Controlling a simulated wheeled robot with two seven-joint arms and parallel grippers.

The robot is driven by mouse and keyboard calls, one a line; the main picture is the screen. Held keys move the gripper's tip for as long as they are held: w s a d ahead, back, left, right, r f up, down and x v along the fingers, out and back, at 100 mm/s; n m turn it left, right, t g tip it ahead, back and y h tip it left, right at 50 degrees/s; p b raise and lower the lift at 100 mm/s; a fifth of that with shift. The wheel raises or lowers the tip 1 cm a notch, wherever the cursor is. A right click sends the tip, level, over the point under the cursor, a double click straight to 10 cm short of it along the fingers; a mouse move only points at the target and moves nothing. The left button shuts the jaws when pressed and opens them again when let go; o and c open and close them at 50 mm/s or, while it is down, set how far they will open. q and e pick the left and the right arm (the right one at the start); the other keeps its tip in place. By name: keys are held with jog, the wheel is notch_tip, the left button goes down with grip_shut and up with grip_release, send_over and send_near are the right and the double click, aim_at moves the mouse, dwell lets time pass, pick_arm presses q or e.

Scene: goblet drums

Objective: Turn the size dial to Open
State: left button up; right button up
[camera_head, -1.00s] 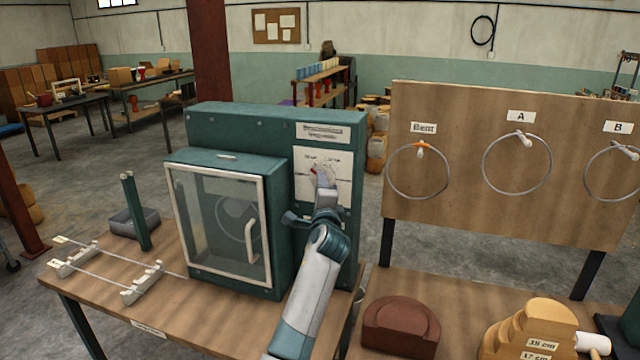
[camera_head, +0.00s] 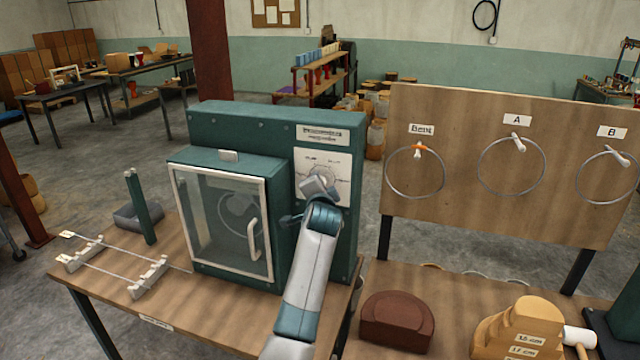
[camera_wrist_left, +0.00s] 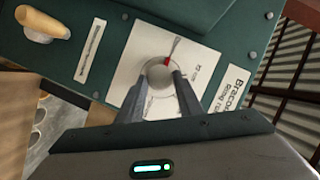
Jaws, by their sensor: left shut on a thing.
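The size dial (camera_head: 322,174) is a round grey knob on a white plate (camera_head: 338,161) with printed marks, on the right front of the green machine (camera_head: 278,124). My left gripper (camera_head: 318,186) is at the dial and partly hides it. In the left wrist view, its two fingers (camera_wrist_left: 159,84) are shut on either side of the dial (camera_wrist_left: 160,70). A red mark (camera_wrist_left: 167,60) shows on the dial's rim, with a thin grey pointer (camera_wrist_left: 175,46) beyond it. The plate's lettering is too small to read. My right gripper is not in view.
The machine's glazed door (camera_head: 222,224) with a white handle (camera_head: 253,240) is left of my arm. A wooden board (camera_head: 480,190) with hanging rings stands to the right. A brown block (camera_head: 398,318) and a stepped wooden form (camera_head: 520,325) sit below it.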

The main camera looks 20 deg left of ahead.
pick_arm(q)
jog(key=shift+f, duration=0.1)
jog(key=o, duration=1)
jog(key=shift+o, duration=0.2)
